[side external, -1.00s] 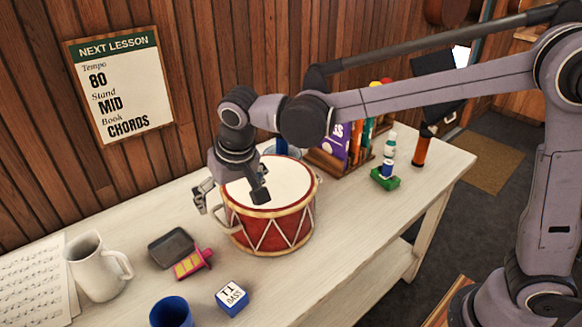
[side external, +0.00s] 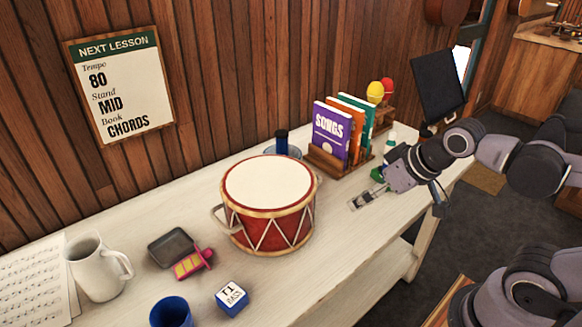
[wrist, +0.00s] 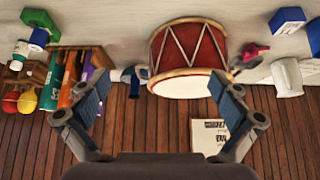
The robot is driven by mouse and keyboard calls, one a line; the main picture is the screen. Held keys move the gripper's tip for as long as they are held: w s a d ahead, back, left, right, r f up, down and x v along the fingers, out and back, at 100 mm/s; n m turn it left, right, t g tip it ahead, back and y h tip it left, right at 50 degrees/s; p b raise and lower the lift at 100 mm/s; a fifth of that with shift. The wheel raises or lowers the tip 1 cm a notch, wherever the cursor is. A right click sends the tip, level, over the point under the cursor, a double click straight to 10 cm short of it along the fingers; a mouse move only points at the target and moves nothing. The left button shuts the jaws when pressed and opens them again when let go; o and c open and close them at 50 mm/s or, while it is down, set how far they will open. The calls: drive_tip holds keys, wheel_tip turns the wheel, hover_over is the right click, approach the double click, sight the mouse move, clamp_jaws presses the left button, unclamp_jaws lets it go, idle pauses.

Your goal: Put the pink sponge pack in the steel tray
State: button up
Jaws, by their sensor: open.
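The pink sponge pack (side external: 190,263), pink with yellow marks, lies on the table at the near right edge of the dark grey steel tray (side external: 171,246). I cannot tell whether they touch. In the wrist view the pack (wrist: 254,52) shows small, just right of the drum; the tray is mostly hidden there. My gripper (side external: 364,199) is open and empty over the right part of the table, right of the drum and far from the pack. Its spread fingers also show in the wrist view (wrist: 158,90).
A red drum (side external: 268,212) stands between my gripper and the pack. A book rack (side external: 325,163) is behind my gripper. A white mug (side external: 93,270), a blue cup (side external: 171,312) and a blue block (side external: 232,301) stand around the pack. The table front right of the drum is clear.

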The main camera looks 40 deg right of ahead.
drive_tip(key=shift+s+d+f, duration=0.15)
drive_tip(key=c, duration=0.9)
drive_tip(key=shift+c, duration=0.2)
drive_tip(key=w+a+r+n+g, duration=0.1)
drive_tip(key=w+a+r+n, duration=0.35)
drive_tip(key=w, duration=0.25)
drive_tip(key=n+g, duration=0.6)
drive_tip(key=n, duration=0.6)
hover_over(191, 263)
wheel_tip(191, 263, down, 16)
drive_tip(key=shift+a, duration=0.15)
drive_tip(key=shift+d+f, duration=0.2)
drive_tip(key=shift+f, duration=2.85)
